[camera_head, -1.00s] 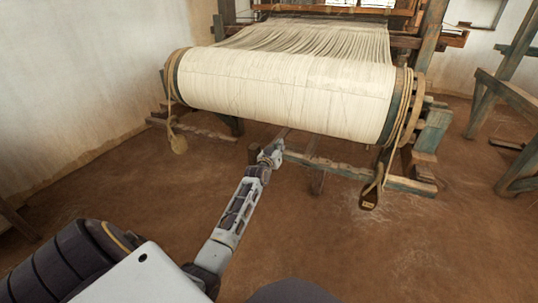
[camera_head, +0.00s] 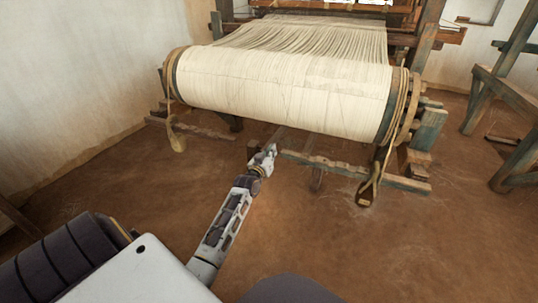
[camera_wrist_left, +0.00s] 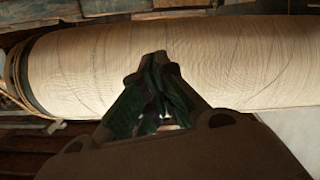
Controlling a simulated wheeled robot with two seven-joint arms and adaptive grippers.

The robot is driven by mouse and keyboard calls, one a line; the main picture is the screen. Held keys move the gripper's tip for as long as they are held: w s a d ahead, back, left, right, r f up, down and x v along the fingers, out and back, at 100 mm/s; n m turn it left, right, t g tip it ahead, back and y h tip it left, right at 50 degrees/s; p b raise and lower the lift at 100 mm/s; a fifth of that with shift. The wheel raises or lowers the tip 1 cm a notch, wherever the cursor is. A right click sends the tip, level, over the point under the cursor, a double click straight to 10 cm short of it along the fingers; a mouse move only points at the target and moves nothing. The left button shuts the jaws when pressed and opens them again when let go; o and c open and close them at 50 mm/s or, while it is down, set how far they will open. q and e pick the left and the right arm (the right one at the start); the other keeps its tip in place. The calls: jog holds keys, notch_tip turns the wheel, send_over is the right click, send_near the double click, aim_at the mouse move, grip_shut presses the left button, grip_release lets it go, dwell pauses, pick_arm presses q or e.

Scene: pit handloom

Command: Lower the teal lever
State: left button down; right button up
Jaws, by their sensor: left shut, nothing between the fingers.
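No lever that is clearly teal stands out in either view. My right gripper is not in view.
The cloth beam (camera_head: 285,90) spans the loom above my left gripper. A worn, partly teal crossbar (camera_head: 350,169) runs low to the right. The earthen floor in front is open.

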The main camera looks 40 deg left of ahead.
pick_arm(q)
jog(key=v, duration=0.3)
jog(key=shift+p, duration=0.35)
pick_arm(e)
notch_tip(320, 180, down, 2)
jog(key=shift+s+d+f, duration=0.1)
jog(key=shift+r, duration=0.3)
